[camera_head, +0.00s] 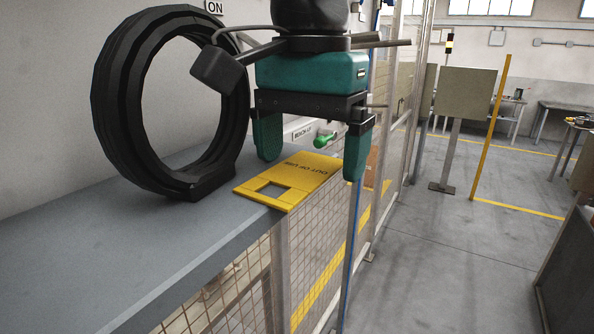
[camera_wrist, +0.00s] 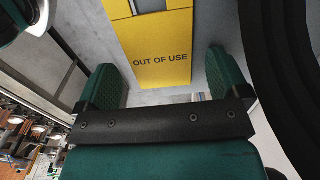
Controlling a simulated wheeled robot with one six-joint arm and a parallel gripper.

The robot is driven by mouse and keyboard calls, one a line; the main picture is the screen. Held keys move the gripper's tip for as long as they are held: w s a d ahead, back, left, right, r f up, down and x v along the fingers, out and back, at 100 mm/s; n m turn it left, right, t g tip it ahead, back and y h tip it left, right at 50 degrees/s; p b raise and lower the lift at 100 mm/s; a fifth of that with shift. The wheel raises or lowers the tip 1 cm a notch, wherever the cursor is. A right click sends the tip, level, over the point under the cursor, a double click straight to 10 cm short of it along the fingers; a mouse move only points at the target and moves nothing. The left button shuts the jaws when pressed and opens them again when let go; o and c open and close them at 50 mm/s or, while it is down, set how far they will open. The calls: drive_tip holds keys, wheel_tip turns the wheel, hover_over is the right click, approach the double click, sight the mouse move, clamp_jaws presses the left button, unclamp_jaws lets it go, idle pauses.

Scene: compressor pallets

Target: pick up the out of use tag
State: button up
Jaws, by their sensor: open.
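The yellow out of use tag (camera_head: 301,172) lies flat on the grey ledge, with a square hole toward its near end, which reaches the ledge's front edge. In the wrist view the tag (camera_wrist: 158,60) shows its black lettering between the fingers. My gripper (camera_head: 308,165) has green fingers and is open, with one finger to each side of the tag in the picture. In the wrist view my gripper (camera_wrist: 165,78) is empty, and the fingers look apart from the tag. Its height over the tag is hard to tell.
A large black ring (camera_head: 172,185) stands upright on the grey ledge (camera_head: 95,245), left of my gripper. A green knob (camera_head: 323,140) is behind the tag, close to the fingers. A mesh fence (camera_head: 325,240) runs below and right of the ledge. The ledge's near part is bare.

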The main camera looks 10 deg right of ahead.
drive_tip(key=c, duration=1)
